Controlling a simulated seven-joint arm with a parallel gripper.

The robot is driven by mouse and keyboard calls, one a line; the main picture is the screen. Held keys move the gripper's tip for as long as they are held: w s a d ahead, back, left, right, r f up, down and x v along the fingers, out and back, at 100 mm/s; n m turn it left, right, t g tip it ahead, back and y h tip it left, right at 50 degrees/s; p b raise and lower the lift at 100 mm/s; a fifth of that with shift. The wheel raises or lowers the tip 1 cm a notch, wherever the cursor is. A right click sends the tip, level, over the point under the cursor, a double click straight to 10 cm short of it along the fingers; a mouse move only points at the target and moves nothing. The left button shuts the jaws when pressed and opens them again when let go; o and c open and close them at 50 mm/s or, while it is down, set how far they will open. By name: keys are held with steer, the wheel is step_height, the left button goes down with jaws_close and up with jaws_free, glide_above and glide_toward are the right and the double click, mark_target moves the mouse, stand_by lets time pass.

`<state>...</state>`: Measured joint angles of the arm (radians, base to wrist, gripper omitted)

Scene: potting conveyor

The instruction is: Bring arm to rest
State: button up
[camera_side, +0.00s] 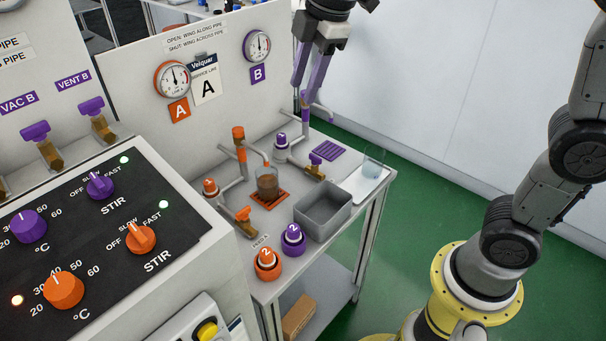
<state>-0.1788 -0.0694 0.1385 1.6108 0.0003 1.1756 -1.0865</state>
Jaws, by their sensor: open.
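My gripper (303,98) hangs at the top middle of the side view, above the back of the bench near the purple fitting. Its two purple fingers are apart and point down, with a purple-tipped pipe behind or between them. I cannot tell whether the fingers touch anything. My arm's base stands on the green floor at the right, and part of the arm is out of the picture at the top.
A beaker of brown liquid (267,183) stands on an orange grid. A grey bin (322,211) and a clear glass (373,164) on a white tray (357,190) are to its right. Orange and purple valves and pipes crowd the bench. Green floor (415,195) is free at the right.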

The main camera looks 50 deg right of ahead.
steer(key=s+d+r+m+t, duration=0.1)
steer(key=s+d+r+m, duration=0.2)
steer(key=s, duration=0.4)
steer(key=s+d+f+m+t, duration=0.1)
steer(key=s+d+f+m, duration=0.2)
steer(key=s+f+m, duration=0.8)
steer(key=s, duration=0.3)
steer(key=shift+s+d+m+h, duration=0.15)
steer(key=shift+d+m+h, duration=0.15)
steer(key=shift+d, duration=0.1)
